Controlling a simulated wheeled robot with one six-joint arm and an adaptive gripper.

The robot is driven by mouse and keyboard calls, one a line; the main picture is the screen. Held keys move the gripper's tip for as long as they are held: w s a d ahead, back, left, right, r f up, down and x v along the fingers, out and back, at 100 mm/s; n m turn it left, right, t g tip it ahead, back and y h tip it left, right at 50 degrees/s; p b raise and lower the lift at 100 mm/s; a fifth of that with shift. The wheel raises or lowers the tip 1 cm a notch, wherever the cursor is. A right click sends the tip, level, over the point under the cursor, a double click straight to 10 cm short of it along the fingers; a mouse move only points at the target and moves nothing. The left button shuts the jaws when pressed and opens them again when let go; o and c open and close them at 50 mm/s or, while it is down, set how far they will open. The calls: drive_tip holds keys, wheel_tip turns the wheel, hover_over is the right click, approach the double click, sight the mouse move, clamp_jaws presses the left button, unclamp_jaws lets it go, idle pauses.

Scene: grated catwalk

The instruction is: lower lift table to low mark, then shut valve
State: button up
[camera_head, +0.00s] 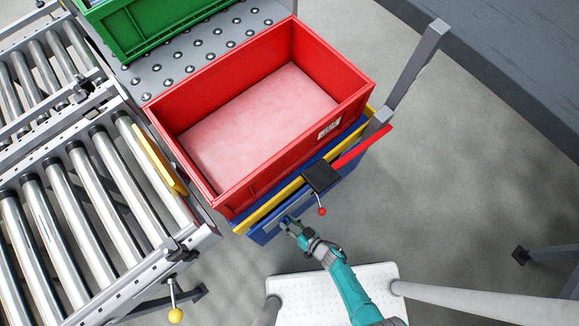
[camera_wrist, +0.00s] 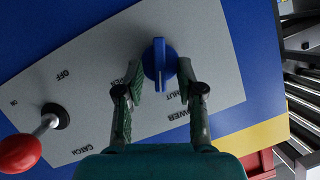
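The lift table (camera_head: 258,237), blue with a yellow edge, carries an empty-looking red crate (camera_head: 225,108). A blue valve knob (camera_wrist: 158,62) stands on a grey panel (camera_wrist: 218,60) on the table's blue side. The knob's grip bar stands roughly vertical in the wrist view. Upside-down lettering beside it seems to include LOWER and SHUT. My gripper (camera_wrist: 160,80) is open, one finger on each side of the knob, with narrow gaps; contact is not clear. In the head view my gripper (camera_head: 291,226) is at the table's front face. I cannot make out a low mark.
A red-balled lever (camera_wrist: 22,152) marked CATCH, with ON and OFF, is left of the knob. A grey post (camera_head: 410,75) and red bar (camera_head: 362,147) stand at the table's right. Roller conveyors (camera_head: 75,195) are left; a green crate (camera_head: 140,28) is behind. Open floor (camera_head: 465,190) lies right.

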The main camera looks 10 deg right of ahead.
clamp_jaws()
drive_tip(key=shift+s+a+n+t+h, duration=0.15)
drive_tip(key=shift+n+t+h, duration=0.25)
drive_tip(key=shift+n, duration=0.35)
drive_tip(key=shift+w+a+n+t+h, duration=0.1)
drive_tip(key=shift+n+t+h, duration=0.1)
drive_tip(key=shift+n+h, duration=0.45)
unclamp_jaws()
